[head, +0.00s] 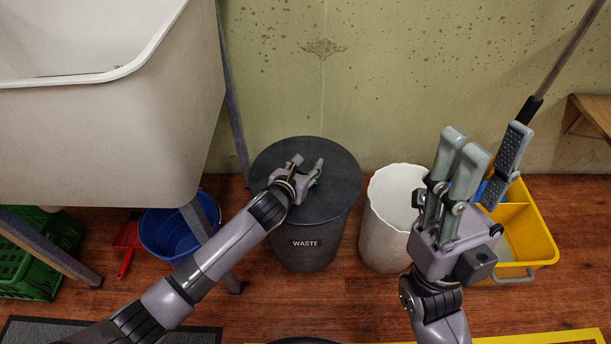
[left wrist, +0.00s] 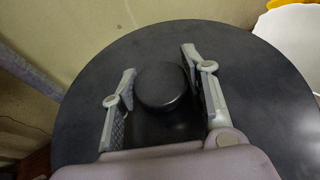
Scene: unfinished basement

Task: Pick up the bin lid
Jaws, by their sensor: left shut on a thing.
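The dark grey bin lid (head: 338,180) sits on the round bin marked WASTE (head: 303,262). In the left wrist view the lid (left wrist: 255,90) fills most of the picture, with a black round knob (left wrist: 162,86) at its middle. My left gripper (head: 308,168) is over the lid, its fingers shut on the knob from both sides; they also show in the left wrist view (left wrist: 158,62). The knob is hidden by the hand in the head view. My right gripper (head: 484,152) is open and empty, fingers pointing up, right of the bin.
A white bin (head: 385,225) stands right beside the waste bin. A yellow mop bucket (head: 535,225) with a mop handle (head: 570,50) is further right. A large white sink (head: 110,140) overhangs the left, with a blue bucket (head: 165,235) and green crate (head: 30,265) below.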

